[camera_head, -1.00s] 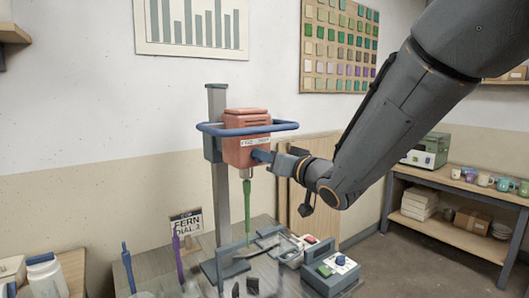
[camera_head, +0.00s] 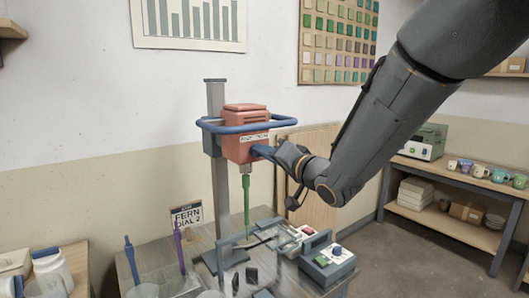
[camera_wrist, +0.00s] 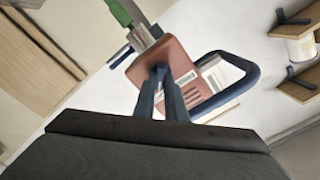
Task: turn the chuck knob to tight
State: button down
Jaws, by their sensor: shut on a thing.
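The red mixer head (camera_head: 243,138) hangs on a grey column, with a blue ring guard around it and a green stirrer (camera_head: 246,200) pointing down below. My gripper (camera_head: 264,151) reaches in from the right and meets the side of the head. In the wrist view the red head (camera_wrist: 186,62) lies ahead, and my gripper's two narrow fingers (camera_wrist: 160,74) are close together at its face. They are shut on the chuck knob, which they almost wholly hide. I cannot read the knob's setting.
The blue guard ring (camera_head: 284,121) passes just above my gripper. Below, the bench holds a control box (camera_head: 328,262) with a green button, a purple stirrer (camera_head: 179,249), a blue stirrer (camera_head: 131,262) and a FERN DIAL 2 sign (camera_head: 187,217).

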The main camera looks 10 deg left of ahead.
jog(key=c, duration=1.8)
grip_release()
jog(key=b+v, duration=0.2)
jog(key=v, duration=0.6)
